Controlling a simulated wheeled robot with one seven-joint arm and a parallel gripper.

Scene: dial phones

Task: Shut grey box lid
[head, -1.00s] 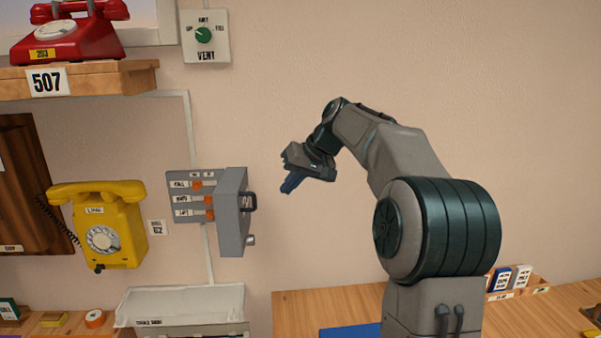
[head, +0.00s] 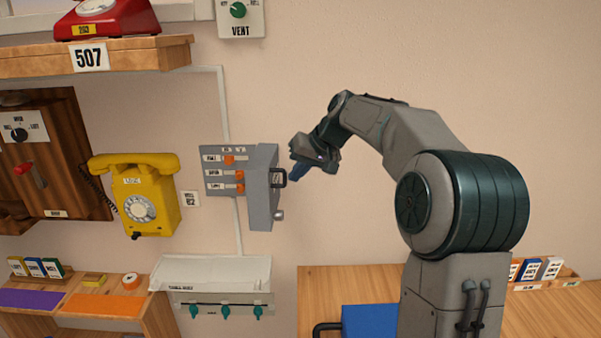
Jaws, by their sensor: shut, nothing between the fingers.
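The grey box (head: 225,172) is fixed to the wall, with several orange sliders on its labelled face. Its grey lid (head: 262,190) stands open on the right side, swung out from the wall. The lid carries a dark handle (head: 280,177) and a small round knob at its lower edge. My gripper (head: 298,173) is just right of the lid, near the handle. I cannot tell whether the fingers touch the handle.
A yellow dial phone (head: 138,195) hangs left of the box. A white tray (head: 212,272) with green knobs below it sits under the box. A wooden shelf (head: 130,54) with a red phone is at upper left. The wall right of the lid is bare.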

